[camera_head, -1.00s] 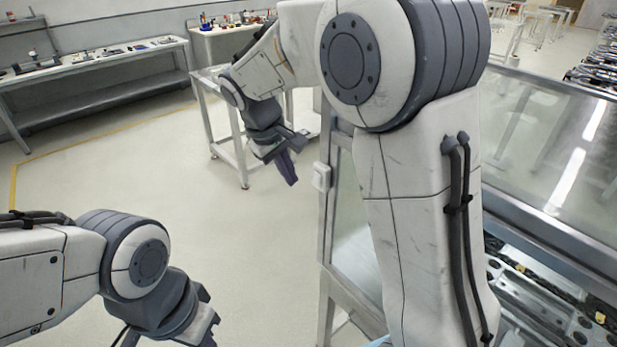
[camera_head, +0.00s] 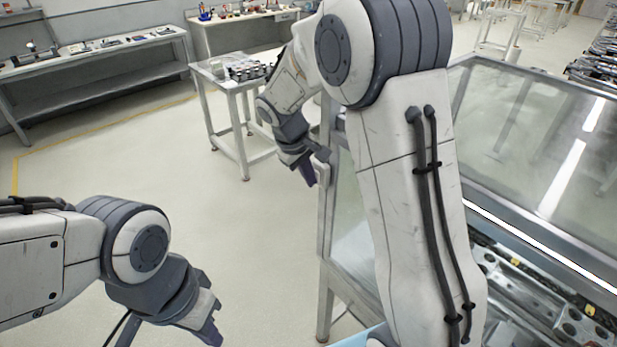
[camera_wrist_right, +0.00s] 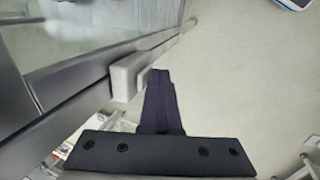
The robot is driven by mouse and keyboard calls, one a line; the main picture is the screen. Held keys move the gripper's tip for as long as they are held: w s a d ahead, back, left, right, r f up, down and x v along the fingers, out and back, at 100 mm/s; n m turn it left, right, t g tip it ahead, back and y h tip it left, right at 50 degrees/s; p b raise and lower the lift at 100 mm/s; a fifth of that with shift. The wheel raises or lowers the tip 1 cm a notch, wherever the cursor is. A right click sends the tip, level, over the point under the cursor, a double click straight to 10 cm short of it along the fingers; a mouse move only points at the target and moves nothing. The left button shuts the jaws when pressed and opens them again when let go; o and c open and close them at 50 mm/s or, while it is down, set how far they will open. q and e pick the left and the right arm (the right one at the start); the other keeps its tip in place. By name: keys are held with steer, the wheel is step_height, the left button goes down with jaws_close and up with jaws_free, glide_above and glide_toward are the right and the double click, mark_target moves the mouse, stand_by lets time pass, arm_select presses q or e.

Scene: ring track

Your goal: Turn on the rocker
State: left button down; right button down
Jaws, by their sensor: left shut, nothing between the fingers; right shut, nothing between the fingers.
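A pale switch box (camera_wrist_right: 128,78) is fixed to the metal frame post in the right wrist view. Its rocker face cannot be made out, so I cannot tell its position. My right gripper (camera_wrist_right: 160,88) is shut and empty, with its dark fingers just to the right of the box; I cannot tell whether they touch it. In the head view my right gripper (camera_head: 309,176) is beside the upper part of the post, and the box is largely hidden behind it. My left gripper (camera_head: 212,326) is shut and empty over the floor at lower left, far from the box.
The glass-sided metal enclosure (camera_head: 520,150) stands at the right, with machine parts inside. A small table (camera_head: 228,85) with dark items stands behind my right gripper. A workbench (camera_head: 90,62) runs along the back left. The floor (camera_head: 230,230) between my arms is clear.

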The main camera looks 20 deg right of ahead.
steer(key=shift+d, duration=0.1)
steer(key=shift+p, duration=0.35)
steer(key=shift+r+p, duration=0.55)
steer(key=shift+r, duration=0.25)
steer(key=s+a+r+b, duration=0.2)
steer(key=a+r, duration=0.5)
steer(key=r, duration=0.3)
steer(key=shift+s, duration=0.2)
steer(key=shift+f, duration=0.1)
